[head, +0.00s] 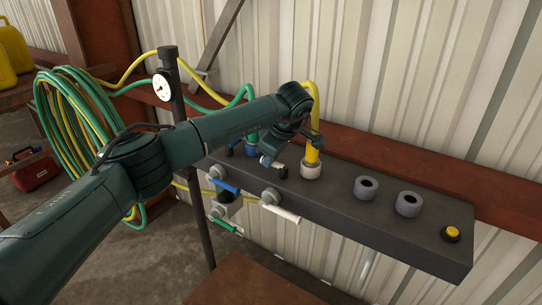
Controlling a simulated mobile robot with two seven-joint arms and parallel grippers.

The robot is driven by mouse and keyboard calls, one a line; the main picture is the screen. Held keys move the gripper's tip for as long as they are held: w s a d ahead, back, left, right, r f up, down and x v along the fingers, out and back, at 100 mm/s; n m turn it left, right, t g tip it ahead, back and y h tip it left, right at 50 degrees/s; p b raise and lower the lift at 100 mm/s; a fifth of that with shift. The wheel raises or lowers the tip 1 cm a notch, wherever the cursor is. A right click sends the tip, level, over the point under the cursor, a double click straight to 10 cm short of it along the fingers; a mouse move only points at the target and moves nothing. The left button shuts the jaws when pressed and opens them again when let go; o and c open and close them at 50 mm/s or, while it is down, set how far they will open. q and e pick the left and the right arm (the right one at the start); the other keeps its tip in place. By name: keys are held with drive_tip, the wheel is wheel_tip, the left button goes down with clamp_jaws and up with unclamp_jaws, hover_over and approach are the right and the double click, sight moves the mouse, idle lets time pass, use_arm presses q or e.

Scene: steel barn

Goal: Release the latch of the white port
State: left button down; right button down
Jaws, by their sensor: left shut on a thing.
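A dark manifold box (340,205) is fixed along the wall. A yellow plug and hose (312,152) stand upright in a grey port collar (311,170); a white valve handle (285,214) sticks out from the box's front below that port. My left gripper (270,155) reaches down just left of the yellow plug, its jaws shut on a small latch lever, mostly hidden by the gripper itself. A small pale piece (265,161) shows at the jaws. A dark part of the gripper or wrist passes close to the yellow plug. My right gripper is out of view.
A green hose plug (251,138) stands to the left, with a blue handle (224,186) and a green handle (223,224) lower down. Two empty collars (366,187) and a yellow button (452,233) lie to the right. A gauge post (171,85) and coiled hoses (68,105) are left.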

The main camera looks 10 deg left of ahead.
use_arm(q)
drive_tip(key=c, duration=1.7)
unclamp_jaws()
drive_tip(key=b+v, duration=0.1)
drive_tip(key=v, duration=1.2)
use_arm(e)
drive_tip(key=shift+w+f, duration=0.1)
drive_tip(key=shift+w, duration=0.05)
use_arm(q)
drive_tip(key=shift+r, duration=0.1)
